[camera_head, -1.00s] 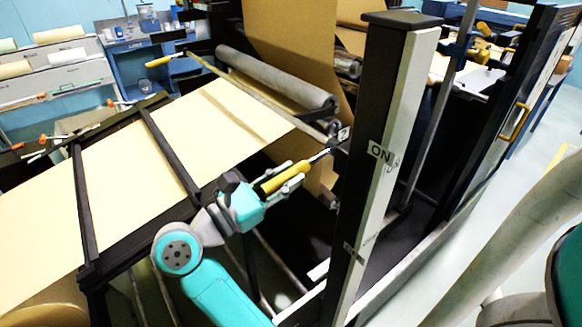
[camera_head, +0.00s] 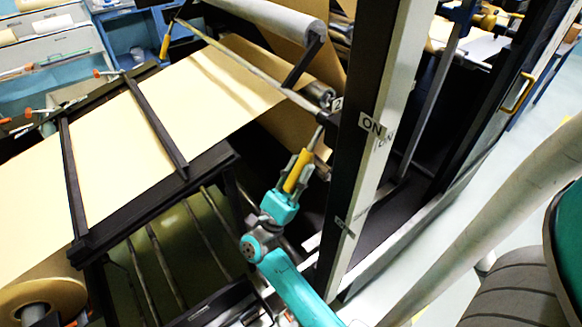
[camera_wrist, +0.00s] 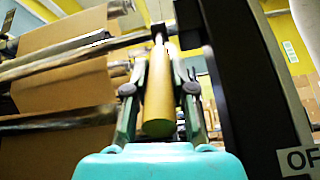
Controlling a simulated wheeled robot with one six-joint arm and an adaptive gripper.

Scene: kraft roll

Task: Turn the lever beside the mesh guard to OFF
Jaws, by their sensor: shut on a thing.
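The lever has a yellow handle (camera_head: 298,171) on a thin metal shaft beside a black-and-white post (camera_head: 365,150). The handle slants down and left from its pivot. My gripper (camera_head: 300,172) is shut around the handle, with a finger on each side. In the wrist view the handle (camera_wrist: 158,95) stands between the fingers, its rounded end towards my palm. An ON label (camera_head: 372,125) is on the post above the handle's level. A lower label (camera_head: 343,224) is too small to read; the wrist view shows a partly cut "OF" label (camera_wrist: 300,159). I cannot make out the mesh guard clearly.
A kraft sheet (camera_head: 140,130) runs over a black frame (camera_head: 155,130) to the left. A grey roller (camera_head: 270,18) is above it on arms. A second yellow-handled bar (camera_head: 165,47) is at upper left. The post stands close to the right of my gripper.

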